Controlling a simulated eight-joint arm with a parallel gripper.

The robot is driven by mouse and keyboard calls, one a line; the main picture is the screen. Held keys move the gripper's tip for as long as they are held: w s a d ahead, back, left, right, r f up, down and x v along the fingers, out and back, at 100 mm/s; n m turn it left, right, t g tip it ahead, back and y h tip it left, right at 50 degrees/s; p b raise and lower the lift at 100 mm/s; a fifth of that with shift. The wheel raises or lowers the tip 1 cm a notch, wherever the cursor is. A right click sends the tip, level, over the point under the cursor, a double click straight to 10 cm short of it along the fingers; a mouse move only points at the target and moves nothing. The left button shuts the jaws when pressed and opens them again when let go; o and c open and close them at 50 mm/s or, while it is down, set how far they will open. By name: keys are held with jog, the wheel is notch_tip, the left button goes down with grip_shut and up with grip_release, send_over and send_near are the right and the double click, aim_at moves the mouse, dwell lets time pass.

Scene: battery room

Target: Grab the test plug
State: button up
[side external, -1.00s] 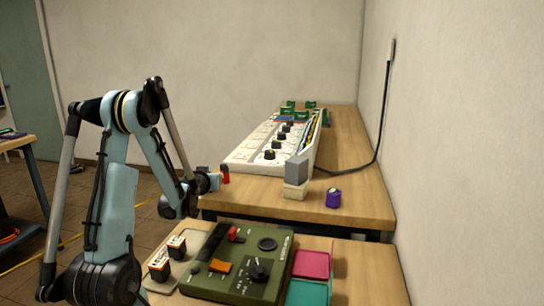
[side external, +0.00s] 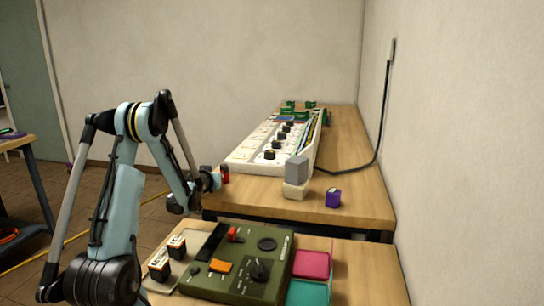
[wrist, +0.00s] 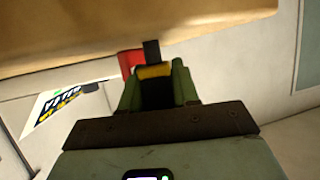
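A small red piece with a dark top (side external: 225,174), which I take to be the test plug, stands upright at the near left edge of the far bench. My gripper (side external: 214,181) is just left of it in the side view; I cannot tell whether they touch. In the wrist view a red part (wrist: 130,61) shows just beyond and left of the green jaw parts of my gripper (wrist: 157,78). A black piece and a yellow band show between these parts. Whether the jaws are open or shut on anything is unclear.
A white panel with black knobs (side external: 272,154) lies along the far bench (side external: 357,180). A grey-and-white block (side external: 296,172) and a purple block (side external: 333,198) stand near its front. A green instrument box (side external: 222,278), pink tray (side external: 312,264) and teal tray (side external: 307,292) are nearer.

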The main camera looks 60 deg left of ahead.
grip_shut()
jog(key=shift+r, duration=0.1)
